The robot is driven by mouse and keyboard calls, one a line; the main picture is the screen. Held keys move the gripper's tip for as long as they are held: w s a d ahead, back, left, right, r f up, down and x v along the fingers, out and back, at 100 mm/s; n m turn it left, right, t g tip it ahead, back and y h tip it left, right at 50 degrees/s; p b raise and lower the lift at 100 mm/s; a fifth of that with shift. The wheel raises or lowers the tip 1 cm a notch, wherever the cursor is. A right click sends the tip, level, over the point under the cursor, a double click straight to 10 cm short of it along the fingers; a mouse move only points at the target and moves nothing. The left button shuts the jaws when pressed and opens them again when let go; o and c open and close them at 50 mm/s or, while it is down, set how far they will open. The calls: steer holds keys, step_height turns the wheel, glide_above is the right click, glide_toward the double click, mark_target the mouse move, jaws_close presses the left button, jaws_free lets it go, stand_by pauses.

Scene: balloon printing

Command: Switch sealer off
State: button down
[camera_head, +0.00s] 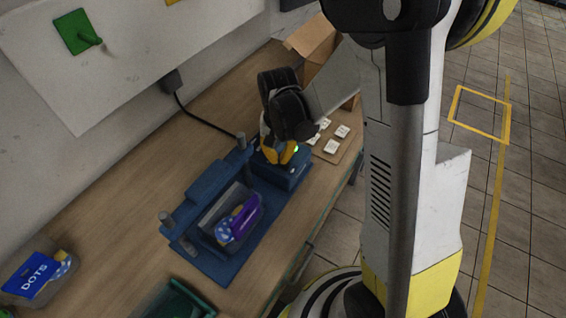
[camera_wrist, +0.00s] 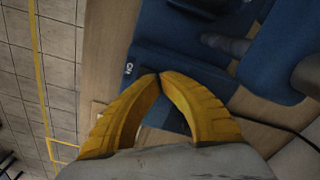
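The blue sealer (camera_head: 222,262) lies on the wooden table, with a raised blue box (camera_head: 287,178) at its far end. A small green light (camera_head: 296,149) glows by the box, beside my gripper (camera_head: 278,158). My gripper points down at the top of this box. In the wrist view, the yellow fingertips of my gripper (camera_wrist: 160,75) meet over the blue surface, next to a small white label (camera_wrist: 129,68). A dark patch shows behind the fingertips; I cannot tell whether it is the switch or shadow. No held object is visible.
A purple and white printed piece (camera_head: 240,221) sits in the sealer's grey tray. White cards (camera_head: 332,145) lie beyond the box, near an open cardboard box (camera_head: 312,42). A DOTS bag (camera_head: 38,277) lies at lower left. A black cable (camera_head: 205,121) runs from the wall.

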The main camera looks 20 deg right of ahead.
steer(key=shift+f, duration=0.2)
steer(key=shift+r, duration=0.15)
steer(key=shift+r+p, duration=2.2)
steer(key=shift+r, duration=1.2)
steer(key=shift+s+r+b, duration=0.15)
steer(key=shift+r+b, duration=0.2)
steer(key=shift+b, duration=0.1)
steer(key=s+r+n+t+b, duration=0.4)
steer(key=s+t+b, duration=0.3)
steer(key=s+b, duration=0.3)
steer(key=shift+s+r+n, duration=0.4)
steer(key=shift+s+r, duration=0.25)
steer(key=shift+s, duration=0.6)
